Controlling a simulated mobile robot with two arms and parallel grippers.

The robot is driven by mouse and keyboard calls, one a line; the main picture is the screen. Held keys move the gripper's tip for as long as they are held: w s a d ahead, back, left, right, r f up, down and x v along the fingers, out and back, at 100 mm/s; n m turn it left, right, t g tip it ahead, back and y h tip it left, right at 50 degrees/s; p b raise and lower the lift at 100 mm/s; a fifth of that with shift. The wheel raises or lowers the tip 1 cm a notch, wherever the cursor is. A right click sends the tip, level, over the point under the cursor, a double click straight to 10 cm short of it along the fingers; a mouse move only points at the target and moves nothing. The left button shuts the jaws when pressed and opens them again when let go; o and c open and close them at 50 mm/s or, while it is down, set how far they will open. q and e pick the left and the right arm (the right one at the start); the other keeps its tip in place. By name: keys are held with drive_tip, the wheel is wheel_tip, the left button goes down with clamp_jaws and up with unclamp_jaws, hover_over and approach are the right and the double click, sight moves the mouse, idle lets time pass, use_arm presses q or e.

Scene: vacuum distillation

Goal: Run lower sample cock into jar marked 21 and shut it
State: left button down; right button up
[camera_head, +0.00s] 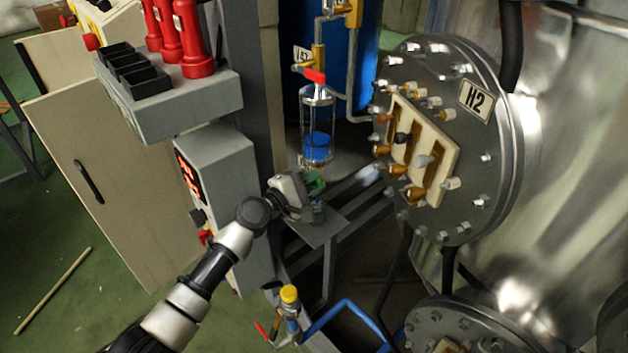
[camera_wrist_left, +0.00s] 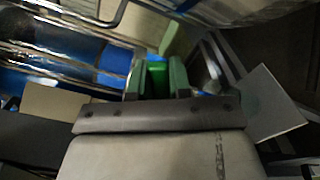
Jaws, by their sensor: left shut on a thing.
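My left gripper (camera_head: 305,190) reaches in from the left below a caged glass cylinder (camera_head: 318,122) with blue contents. It is shut on a green part (camera_head: 316,180) under the cylinder; the fingers hide much of it. In the left wrist view the green part (camera_wrist_left: 157,80) shows between the fingertips. I cannot tell whether it is a cock handle. A small glass jar (camera_head: 319,212) stands just below the gripper on a grey plate (camera_head: 318,231), partly hidden. I can read no mark on it and see no stream. My right gripper is not in view.
A red-handled valve (camera_head: 316,76) sits above the cylinder. A yellow-capped fitting (camera_head: 290,295) with a red lever is lower down. A grey control box (camera_head: 212,190) stands close on the left, and the flange marked H2 (camera_head: 440,135) on the right.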

use_arm(q)
drive_tip(key=c, duration=1)
unclamp_jaws()
drive_tip(key=shift+c, duration=0.2)
drive_tip(key=shift+r, duration=0.1)
drive_tip(key=shift+a+r, duration=0.1)
drive_tip(key=shift+f+m+b, duration=0.35)
drive_tip(key=shift+m+b, duration=0.15)
drive_tip(key=s+a+f+m+b, duration=0.25)
drive_tip(key=s+a+m, duration=0.25)
drive_tip(key=s+a, duration=0.25)
drive_tip(key=s+a+f+m+y+p, duration=0.1)
drive_tip(key=s+a+f+y+p, duration=0.1)
drive_tip(key=f, duration=0.5)
drive_tip(key=s+a+f+m+g+y+p, duration=0.1)
drive_tip(key=s+a+f+y+p, duration=0.1)
drive_tip(key=f, duration=0.5)
drive_tip(key=s+a+f+g+y+p, duration=0.1)
drive_tip(key=s+a+f+y+p, duration=0.1)
drive_tip(key=a+f+y+p, duration=0.2)
drive_tip(key=shift+s+a+f+m+p, duration=0.4)
drive_tip(key=shift+a+f+p, duration=0.25)
drive_tip(key=shift+f, duration=0.8)
